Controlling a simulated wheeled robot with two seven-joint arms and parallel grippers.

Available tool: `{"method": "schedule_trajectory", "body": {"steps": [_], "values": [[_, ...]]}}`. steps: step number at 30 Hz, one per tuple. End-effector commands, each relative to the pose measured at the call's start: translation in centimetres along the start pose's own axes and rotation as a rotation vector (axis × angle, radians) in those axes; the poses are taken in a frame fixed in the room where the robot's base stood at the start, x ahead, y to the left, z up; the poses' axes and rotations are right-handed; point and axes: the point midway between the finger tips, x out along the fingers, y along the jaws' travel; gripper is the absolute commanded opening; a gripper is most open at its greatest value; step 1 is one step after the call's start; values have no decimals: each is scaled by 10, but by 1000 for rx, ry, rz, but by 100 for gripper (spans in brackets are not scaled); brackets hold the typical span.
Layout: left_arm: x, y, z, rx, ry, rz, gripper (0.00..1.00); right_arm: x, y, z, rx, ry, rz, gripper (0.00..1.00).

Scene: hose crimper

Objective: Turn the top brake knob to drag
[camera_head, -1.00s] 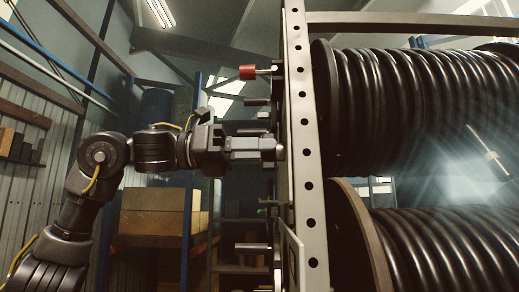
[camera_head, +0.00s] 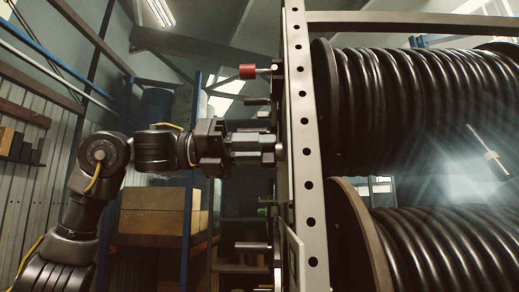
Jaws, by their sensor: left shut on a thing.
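My left gripper (camera_head: 268,148) reaches in from the left, level, with its fingertips at the left side of the grey perforated rack upright (camera_head: 307,150). It is shut on a small part there, which I take to be the top brake knob; the fingers hide most of it, so its marks and setting cannot be read. My right gripper is not in view.
A red-ended handle (camera_head: 248,72) sticks out left from the rack above my gripper. Short grey bars (camera_head: 252,246) stick out below it. Large reels of black hose (camera_head: 410,110) fill the right side. Shelves with boxes (camera_head: 160,210) stand behind my arm.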

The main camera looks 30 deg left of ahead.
Motion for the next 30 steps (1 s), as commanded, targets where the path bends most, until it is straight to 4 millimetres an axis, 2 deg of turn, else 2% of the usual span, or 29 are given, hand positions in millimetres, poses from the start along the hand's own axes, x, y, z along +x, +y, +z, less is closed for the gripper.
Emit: {"method": "schedule_trajectory", "body": {"steps": [7,8,9,17,20,23,30], "values": [[-1,-1,2,2,-6,-2,6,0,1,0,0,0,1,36],[-1,-1,2,2,-6,-2,32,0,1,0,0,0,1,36],[-1,-1,2,3,-5,-2,35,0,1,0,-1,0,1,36],[-1,0,1,2,-3,-1,35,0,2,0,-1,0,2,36],[-8,0,0,3,-5,0,35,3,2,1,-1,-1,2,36],[-23,1,-1,2,-6,1,35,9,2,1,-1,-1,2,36],[-72,0,1,2,-8,0,35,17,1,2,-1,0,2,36]]}}
